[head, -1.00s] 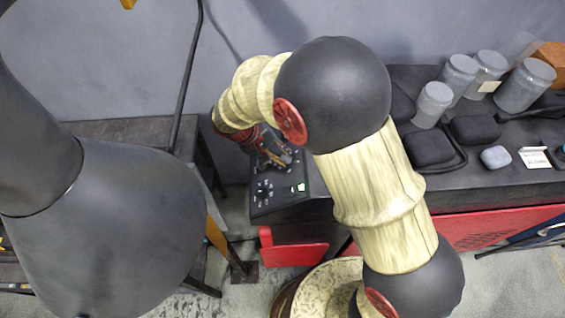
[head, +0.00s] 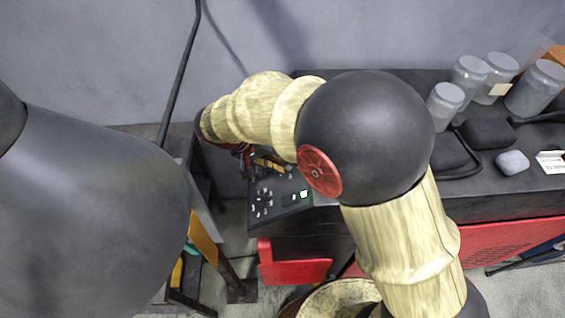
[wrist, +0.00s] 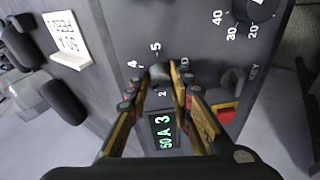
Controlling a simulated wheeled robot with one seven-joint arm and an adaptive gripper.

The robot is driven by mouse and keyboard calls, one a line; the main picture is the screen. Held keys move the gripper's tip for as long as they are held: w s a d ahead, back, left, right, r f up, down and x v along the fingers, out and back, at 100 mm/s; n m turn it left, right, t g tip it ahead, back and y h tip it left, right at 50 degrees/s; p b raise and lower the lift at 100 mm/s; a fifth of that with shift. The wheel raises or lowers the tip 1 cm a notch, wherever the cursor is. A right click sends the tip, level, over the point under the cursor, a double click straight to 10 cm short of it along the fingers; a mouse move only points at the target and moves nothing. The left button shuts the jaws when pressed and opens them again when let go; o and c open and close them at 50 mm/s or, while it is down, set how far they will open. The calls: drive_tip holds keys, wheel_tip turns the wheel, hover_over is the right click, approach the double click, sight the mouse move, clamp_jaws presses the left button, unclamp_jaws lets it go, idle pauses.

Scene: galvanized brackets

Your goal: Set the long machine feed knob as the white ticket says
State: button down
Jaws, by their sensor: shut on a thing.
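My gripper (wrist: 158,74) is shut on a small dark knob (wrist: 160,72) on the control panel, with one finger on each side of it. Printed numbers, among them 2, 4 and 5, stand around this knob. A green lit display (wrist: 163,130) just below it shows characters that look like 3, A and 50. The white ticket (wrist: 68,40) stands left of the panel in the wrist view; its writing is upside down and hard to read. In the head view my gripper (head: 266,165) is partly hidden by my arm, over the dark panel (head: 262,212).
A larger dial (wrist: 254,8) marked 20, 30 and 40 is at the panel's top right. A key switch (wrist: 232,80) and a red part (wrist: 228,112) lie right of my gripper. Grey jars (head: 470,75) and dark cases (head: 488,133) stand on the bench at right.

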drive_tip(key=c, duration=1.6)
unclamp_jaws()
drive_tip(key=shift+o, duration=0.2)
drive_tip(key=v, duration=1.2)
drive_tip(key=shift+a, duration=0.1)
